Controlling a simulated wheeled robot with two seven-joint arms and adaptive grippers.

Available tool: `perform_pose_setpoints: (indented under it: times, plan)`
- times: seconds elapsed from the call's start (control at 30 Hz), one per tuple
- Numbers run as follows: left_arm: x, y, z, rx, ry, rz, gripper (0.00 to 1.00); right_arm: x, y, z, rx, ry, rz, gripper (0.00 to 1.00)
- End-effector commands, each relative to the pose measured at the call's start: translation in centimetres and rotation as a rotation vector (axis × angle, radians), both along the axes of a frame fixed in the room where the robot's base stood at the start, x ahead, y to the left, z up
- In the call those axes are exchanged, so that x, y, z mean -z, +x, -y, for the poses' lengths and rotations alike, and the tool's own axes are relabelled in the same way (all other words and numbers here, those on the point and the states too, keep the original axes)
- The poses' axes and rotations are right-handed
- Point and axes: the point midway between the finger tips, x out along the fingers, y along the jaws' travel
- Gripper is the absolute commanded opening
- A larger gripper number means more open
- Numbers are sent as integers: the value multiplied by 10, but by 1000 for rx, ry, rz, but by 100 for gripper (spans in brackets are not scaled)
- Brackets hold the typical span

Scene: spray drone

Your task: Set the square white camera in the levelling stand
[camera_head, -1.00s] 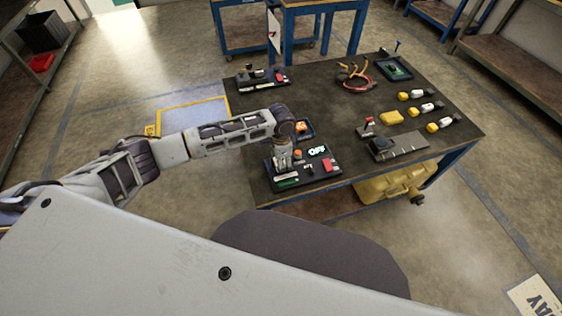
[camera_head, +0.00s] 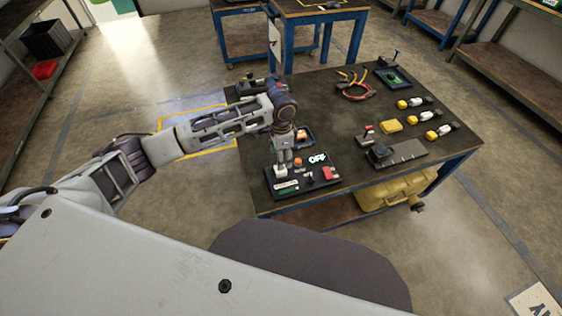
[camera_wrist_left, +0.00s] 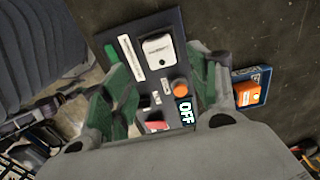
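A square white block (camera_wrist_left: 158,50), which looks like the camera, sits on a dark panel (camera_wrist_left: 176,20) in the left wrist view. In the head view the white block (camera_head: 281,171) is at the panel's left part, just below my left gripper (camera_head: 284,157). In the left wrist view my left gripper (camera_wrist_left: 158,75) is open, with green-padded fingers apart and the block ahead between them. I cannot tell whether they touch it. I cannot tell which fixture is the levelling stand. My right gripper is not in view.
The panel carries an orange knob (camera_head: 298,161), an "OFF" display (camera_head: 318,158) and a red part. A small tray with an orange item (camera_head: 302,137) lies behind. A grey plate fixture (camera_head: 407,153), yellow-and-white items and cables (camera_head: 354,90) lie to the right. The table centre is clear.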

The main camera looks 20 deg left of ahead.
Motion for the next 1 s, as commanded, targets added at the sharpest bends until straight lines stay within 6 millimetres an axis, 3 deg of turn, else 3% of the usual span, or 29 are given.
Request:
perform_pose_setpoints:
  times: [0.1, 0.33, 1.0]
  plan:
    - [-18, 0, 0, 0, -1, 3, 60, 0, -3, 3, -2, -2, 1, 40]
    - [-37, 0, 0, 0, -1, 1, 60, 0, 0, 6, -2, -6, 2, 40]
    - [-41, 0, 0, 0, -1, 1, 60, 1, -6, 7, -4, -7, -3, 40]
